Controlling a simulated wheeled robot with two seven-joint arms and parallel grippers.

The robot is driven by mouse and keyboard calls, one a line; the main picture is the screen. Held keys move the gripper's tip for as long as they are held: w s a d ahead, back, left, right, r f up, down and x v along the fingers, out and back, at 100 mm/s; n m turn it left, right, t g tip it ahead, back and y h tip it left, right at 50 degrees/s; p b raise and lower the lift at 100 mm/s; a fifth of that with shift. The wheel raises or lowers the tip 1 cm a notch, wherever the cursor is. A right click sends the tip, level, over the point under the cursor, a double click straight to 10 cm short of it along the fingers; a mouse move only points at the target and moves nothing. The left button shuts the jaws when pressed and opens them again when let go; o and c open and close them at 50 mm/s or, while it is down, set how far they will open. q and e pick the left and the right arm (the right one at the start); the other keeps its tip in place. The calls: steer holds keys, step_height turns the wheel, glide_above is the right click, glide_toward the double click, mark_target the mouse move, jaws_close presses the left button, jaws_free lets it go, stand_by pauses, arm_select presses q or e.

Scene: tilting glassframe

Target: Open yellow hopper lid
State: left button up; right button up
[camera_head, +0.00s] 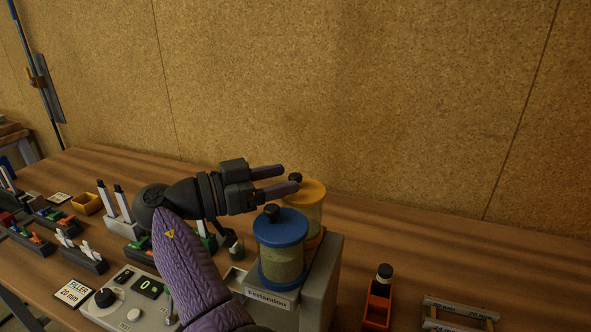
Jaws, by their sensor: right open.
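The yellow hopper (311,217) stands on the grey machine, behind and to the right of the blue hopper. My right gripper (283,180) is open. Its two fingers point right, and the nearer fingertip overlaps the lid's left edge close to the knob. I cannot tell whether it touches the lid or knob. The blue hopper (281,262) has its blue lid (280,228) and dark knob on, just below the gripper. My left gripper is not in view.
The grey machine (325,280) has a control panel (128,302) at its left front. A cork wall stands behind.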

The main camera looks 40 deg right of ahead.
mark_target(290, 177)
steer(key=x, duration=0.3)
steer(key=shift+d, duration=0.15)
jaws_close()
stand_by(1.2)
